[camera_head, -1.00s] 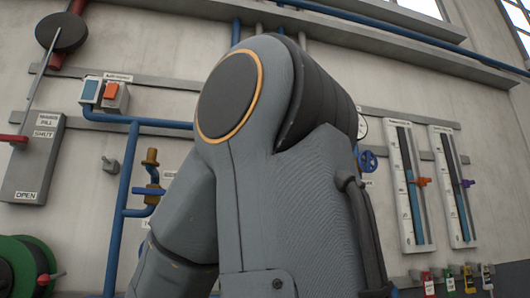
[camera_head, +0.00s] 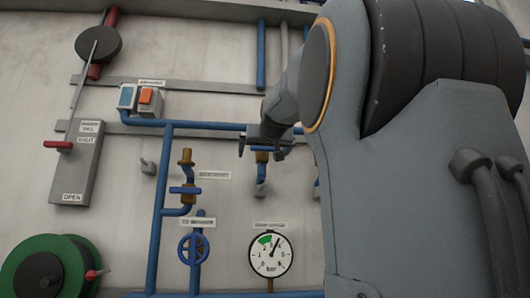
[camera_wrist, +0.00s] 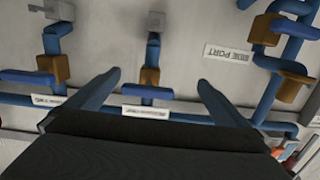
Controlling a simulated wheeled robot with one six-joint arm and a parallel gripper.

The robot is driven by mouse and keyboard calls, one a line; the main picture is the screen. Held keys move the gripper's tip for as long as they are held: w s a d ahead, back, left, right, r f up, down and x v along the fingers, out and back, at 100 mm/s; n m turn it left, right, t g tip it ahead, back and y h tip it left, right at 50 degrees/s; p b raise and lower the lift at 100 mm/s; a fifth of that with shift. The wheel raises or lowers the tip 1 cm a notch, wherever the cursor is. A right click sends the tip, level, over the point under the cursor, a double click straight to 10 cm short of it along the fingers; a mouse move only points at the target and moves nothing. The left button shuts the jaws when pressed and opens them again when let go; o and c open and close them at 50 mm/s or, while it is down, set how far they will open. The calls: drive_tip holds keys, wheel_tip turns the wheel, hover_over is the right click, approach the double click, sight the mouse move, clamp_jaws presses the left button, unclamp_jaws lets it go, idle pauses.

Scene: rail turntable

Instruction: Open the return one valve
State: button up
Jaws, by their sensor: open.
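My gripper (camera_head: 268,138) is at the wall pipes in the head view, partly covering a brass valve (camera_head: 262,156). In the wrist view my gripper (camera_wrist: 159,76) is open and empty, its two blue-grey fingers wide apart. Between them, seen beyond the tips, is a brass valve (camera_wrist: 149,77) with a blue lever (camera_wrist: 148,93) lying across the picture. The label (camera_wrist: 146,111) beside it is too blurred to read surely. A like valve (camera_wrist: 54,69) with a blue lever (camera_wrist: 42,77) is left of the fingers. I cannot tell by label which is return one.
Right of the fingers are the port label (camera_wrist: 228,53) and another brass-fitted blue pipe (camera_wrist: 290,88). In the head view a blue handwheel (camera_head: 193,249), a gauge (camera_head: 270,254), a switch box (camera_head: 139,98) and a green reel (camera_head: 45,270) are on the wall. My arm hides the right side.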

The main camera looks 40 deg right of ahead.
sight(264, 150)
wheel_tip(264, 150, up, 4)
drive_tip(key=s+h, duration=0.1)
drive_tip(key=s, duration=0.1)
drive_tip(key=p+x, duration=0.1)
drive_tip(key=x, duration=0.1)
drive_tip(key=p+x, duration=0.1)
drive_tip(key=x, duration=0.2)
drive_tip(key=p+x, duration=0.1)
drive_tip(key=x, duration=0.2)
drive_tip(key=shift+s+d+r, duration=0.1)
drive_tip(key=shift+d+r, duration=0.05)
drive_tip(key=shift+r, duration=0.15)
drive_tip(key=c, duration=1)
drive_tip(key=shift+c, duration=0.2)
